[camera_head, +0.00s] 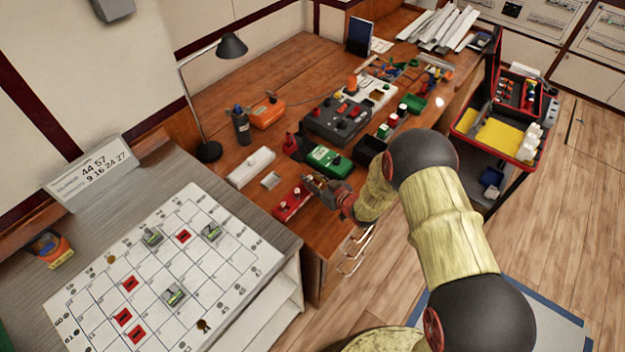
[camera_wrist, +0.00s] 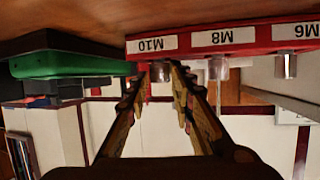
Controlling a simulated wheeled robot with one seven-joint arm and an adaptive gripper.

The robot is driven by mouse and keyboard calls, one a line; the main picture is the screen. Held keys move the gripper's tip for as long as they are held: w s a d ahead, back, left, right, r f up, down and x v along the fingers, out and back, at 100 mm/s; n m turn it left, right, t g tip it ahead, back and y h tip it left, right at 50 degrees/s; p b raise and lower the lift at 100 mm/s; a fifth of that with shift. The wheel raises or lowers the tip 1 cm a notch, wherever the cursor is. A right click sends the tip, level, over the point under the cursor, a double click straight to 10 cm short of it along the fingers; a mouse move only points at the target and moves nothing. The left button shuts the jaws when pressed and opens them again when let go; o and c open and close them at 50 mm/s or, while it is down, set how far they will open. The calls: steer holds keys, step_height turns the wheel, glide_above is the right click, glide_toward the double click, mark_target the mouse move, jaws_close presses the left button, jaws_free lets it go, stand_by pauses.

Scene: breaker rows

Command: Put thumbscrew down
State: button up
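A red rack (camera_head: 291,203) lies on the wooden desk near its front edge. In the wrist view the rack (camera_wrist: 262,36) appears upside down with the labels M10, M8 and M6. A grey metal thumbscrew (camera_wrist: 161,70) is at the M10 end, between my fingertips. My gripper (camera_wrist: 163,76) closes around it from both sides, with hardly any gap. The head view shows my gripper (camera_head: 314,184) at the rack's right end, where my fingers hide the thumbscrew. Other metal pieces are at M8 (camera_wrist: 218,70) and M6 (camera_wrist: 286,66). Whether the held thumbscrew is fully seated is unclear.
A green case (camera_head: 328,160) is close behind my gripper. A small grey tray (camera_head: 271,180) and a white strip (camera_head: 251,167) lie left of it. A lamp (camera_head: 209,150) and a dark control box (camera_head: 339,120) stand farther back. A gridded board (camera_head: 165,270) lies on the nearer table.

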steer(key=shift+o, duration=1.1)
steer(key=shift+s+d+r, duration=0.1)
steer(key=shift+s+r, duration=0.05)
steer(key=shift+r, duration=0.05)
steer(key=p+v, duration=0.3)
steer(key=v, duration=0.9)
steer(key=w+d+r+m+h, duration=0.1)
steer(key=w+d+r+h, duration=0.1)
steer(key=w+d+r, duration=0.3)
steer(key=d+r+h, duration=0.2)
steer(key=r, duration=0.5)
steer(key=s+d+r+m+g+h, duration=0.1)
steer(key=s+d+r+m+h, duration=0.15)
steer(key=r, duration=0.35)
steer(key=s+d+r+m+h, duration=0.1)
steer(key=s+d+r+h, duration=0.1)
steer(key=s+d+r, duration=0.35)
steer(key=s+r+m+g, duration=0.1)
steer(key=s+r, duration=0.2)
steer(key=s, duration=0.5)
steer(key=s+a+r+g, duration=0.1)
steer(key=s+r, duration=0.3)
steer(key=s, duration=0.5)
steer(key=s+a+r+m+g, duration=0.1)
steer(key=s+r+g, duration=0.1)
steer(key=s, duration=0.6)
steer(key=shift+s+a+r+m, duration=0.2)
steer(key=shift+s+r+m, duration=0.2)
steer(key=shift+r, duration=0.45)
